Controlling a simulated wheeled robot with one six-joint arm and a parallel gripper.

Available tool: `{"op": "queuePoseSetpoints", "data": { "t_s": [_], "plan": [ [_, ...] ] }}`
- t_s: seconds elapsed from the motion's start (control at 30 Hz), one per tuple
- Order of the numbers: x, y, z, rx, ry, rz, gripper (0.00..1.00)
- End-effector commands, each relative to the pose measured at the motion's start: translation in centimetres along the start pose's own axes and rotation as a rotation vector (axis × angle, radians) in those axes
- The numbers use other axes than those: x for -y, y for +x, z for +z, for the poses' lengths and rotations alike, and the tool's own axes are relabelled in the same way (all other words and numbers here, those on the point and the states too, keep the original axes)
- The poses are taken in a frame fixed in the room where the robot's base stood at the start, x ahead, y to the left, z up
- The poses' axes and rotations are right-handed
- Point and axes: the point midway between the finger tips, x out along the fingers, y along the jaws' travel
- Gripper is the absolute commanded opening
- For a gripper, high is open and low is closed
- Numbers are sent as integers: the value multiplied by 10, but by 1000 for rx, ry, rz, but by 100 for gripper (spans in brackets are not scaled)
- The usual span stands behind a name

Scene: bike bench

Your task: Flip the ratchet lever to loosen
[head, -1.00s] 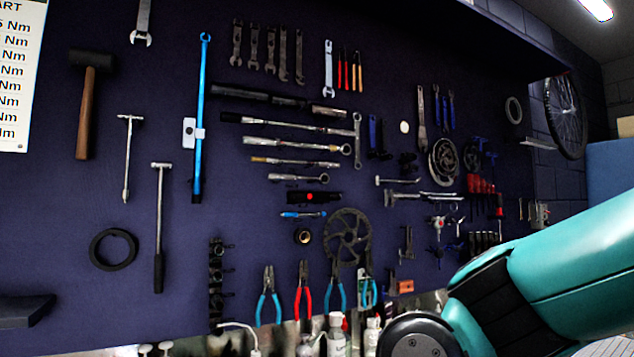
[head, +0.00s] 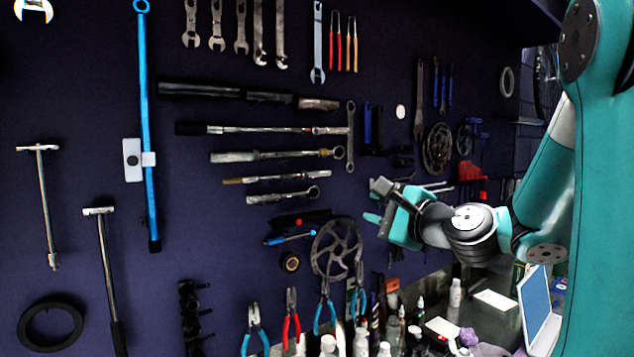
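Several long ratchet-type wrenches hang level on the dark pegboard in the head view. The upper one (head: 265,130) has a dark handle at its left end, with another (head: 275,155), a brass-toned one (head: 275,179) and a short one (head: 283,196) below it. Their heads are at the right. A flip lever is too small to make out on any of them. My gripper (head: 376,203) is in front of the board, to the right of and a little below these heads, apparently apart from them. Its teal fingers point left. I cannot tell whether they are open.
A brake rotor (head: 337,248) and pliers (head: 256,332) hang below the wrenches. Bottles (head: 360,342) and a tablet-like screen (head: 536,307) stand on the bench at lower right. A long blue tool (head: 148,120) hangs at left.

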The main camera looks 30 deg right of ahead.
Motion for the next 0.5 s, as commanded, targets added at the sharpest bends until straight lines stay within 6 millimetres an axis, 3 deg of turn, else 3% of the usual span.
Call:
{"op": "queuePoseSetpoints", "data": {
  "t_s": [0.13, 0.5],
  "plan": [
    [-2, 28, 10, 18, -1, 12, 29],
    [-2, 114, 14, 19, -4, 15, 29]
  ]
}}
